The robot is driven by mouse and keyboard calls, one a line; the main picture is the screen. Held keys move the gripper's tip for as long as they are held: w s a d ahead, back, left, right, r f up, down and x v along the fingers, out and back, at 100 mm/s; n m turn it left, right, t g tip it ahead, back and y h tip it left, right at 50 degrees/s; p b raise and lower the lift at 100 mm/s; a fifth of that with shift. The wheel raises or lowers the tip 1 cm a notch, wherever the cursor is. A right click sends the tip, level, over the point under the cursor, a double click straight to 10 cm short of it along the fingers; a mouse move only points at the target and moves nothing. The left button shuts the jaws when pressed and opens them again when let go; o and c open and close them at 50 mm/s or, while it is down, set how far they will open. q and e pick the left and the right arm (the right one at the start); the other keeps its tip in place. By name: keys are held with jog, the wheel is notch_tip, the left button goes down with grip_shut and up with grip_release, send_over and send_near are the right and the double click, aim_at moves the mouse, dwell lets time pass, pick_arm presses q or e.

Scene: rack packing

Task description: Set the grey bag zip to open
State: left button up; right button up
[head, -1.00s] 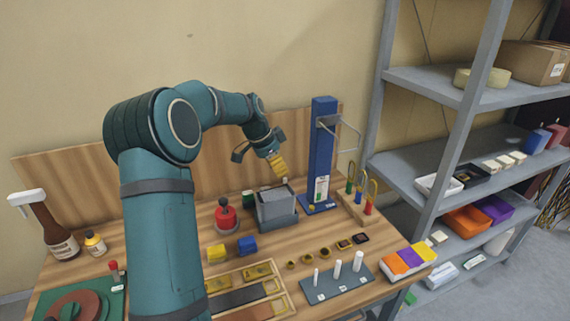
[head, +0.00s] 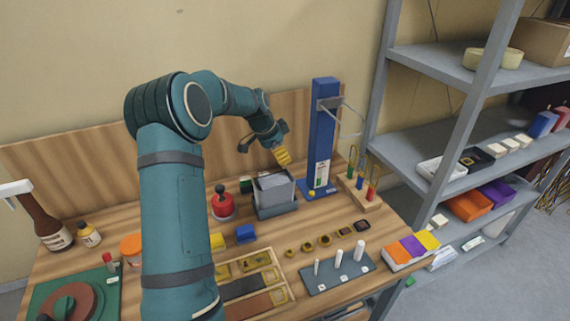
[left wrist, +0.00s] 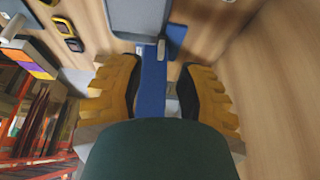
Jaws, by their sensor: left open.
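The grey bag (head: 275,190) stands upright in a dark grey holder on the wooden bench, left of the blue post. In the left wrist view the grey bag (left wrist: 138,18) is at the top, beyond the fingers. A small light tab (left wrist: 161,48) shows by its near edge; I cannot tell if it is the zip's slider, nor how the zip is set. My left gripper (head: 280,154) is above the bag, a little to its right, apart from it. Its yellow fingers (left wrist: 158,88) are open and empty, with the blue post seen between them. My right gripper is not in view.
The blue post (head: 324,135) with a wire arm rises close to the right of the bag. A red knobbed object (head: 222,205) stands to its left. Grey shelving (head: 430,130) stands at the right.

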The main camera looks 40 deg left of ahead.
pick_arm(q)
jog(key=shift+x, duration=1.95)
jog(key=shift+o, duration=0.3)
grip_shut()
